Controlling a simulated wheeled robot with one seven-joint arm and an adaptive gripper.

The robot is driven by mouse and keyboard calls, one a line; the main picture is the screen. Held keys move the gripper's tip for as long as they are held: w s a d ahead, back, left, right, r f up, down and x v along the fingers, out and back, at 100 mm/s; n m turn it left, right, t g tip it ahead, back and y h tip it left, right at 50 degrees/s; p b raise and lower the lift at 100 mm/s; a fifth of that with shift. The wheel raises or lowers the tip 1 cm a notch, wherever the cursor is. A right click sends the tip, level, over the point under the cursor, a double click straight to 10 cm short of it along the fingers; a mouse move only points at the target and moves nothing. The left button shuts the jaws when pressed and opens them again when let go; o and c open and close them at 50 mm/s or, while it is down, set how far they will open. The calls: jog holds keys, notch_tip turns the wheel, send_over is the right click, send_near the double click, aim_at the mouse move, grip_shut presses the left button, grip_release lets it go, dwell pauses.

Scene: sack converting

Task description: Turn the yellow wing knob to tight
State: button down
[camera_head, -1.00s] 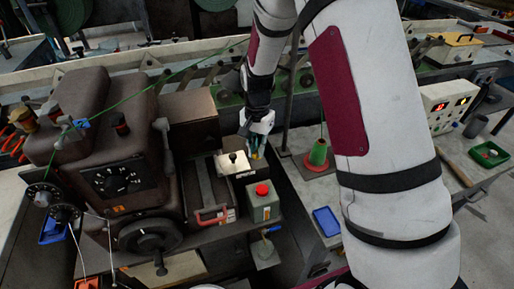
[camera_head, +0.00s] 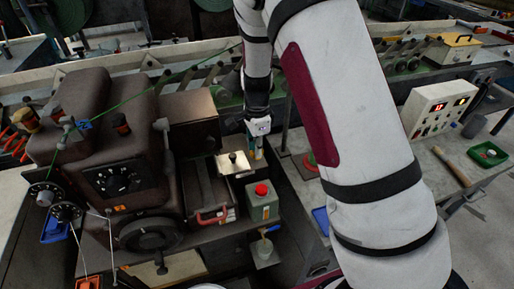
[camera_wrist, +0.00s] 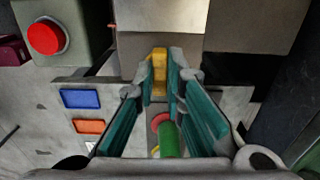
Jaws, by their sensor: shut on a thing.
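The yellow wing knob (camera_wrist: 159,72) shows in the wrist view at the top middle, between the tips of my gripper (camera_wrist: 162,85). The teal-lined fingers are closed in on its two sides, so the gripper is shut on it. In the head view my gripper (camera_head: 258,142) points down behind the metal plate with a small knob and the green box. The wing knob is mostly hidden there by the gripper. I cannot read any tight mark.
A green box with a red button (camera_head: 262,202) stands close in front of my gripper. A metal plate with a small knob (camera_head: 232,164) is to its left. The wrist view shows a blue tile (camera_wrist: 81,98), an orange tile (camera_wrist: 89,126) and a green cylinder (camera_wrist: 169,139) below.

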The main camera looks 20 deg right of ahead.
jog(key=shift+s+f, duration=0.1)
dwell(0.3)
jog(key=c, duration=1.7)
grip_release()
jog(key=shift+o, duration=0.2)
notch_tip(320, 180, up, 12)
jog(key=s+r+n+t+y, duration=0.1)
jog(key=s+r+n, duration=0.4)
jog(key=r, duration=0.4)
jog(key=s+r+n+t, duration=0.2)
jog(key=s+r+n, duration=0.2)
jog(key=s, duration=0.6)
jog(key=s+r+n+t+h, duration=0.1)
jog(key=s+r+n, duration=0.3)
jog(key=s+n, duration=0.4)
jog(key=s+t, duration=0.1)
jog(key=s, duration=0.2)
jog(key=shift+s+n+t, duration=0.3)
jog(key=shift+n, duration=0.1)
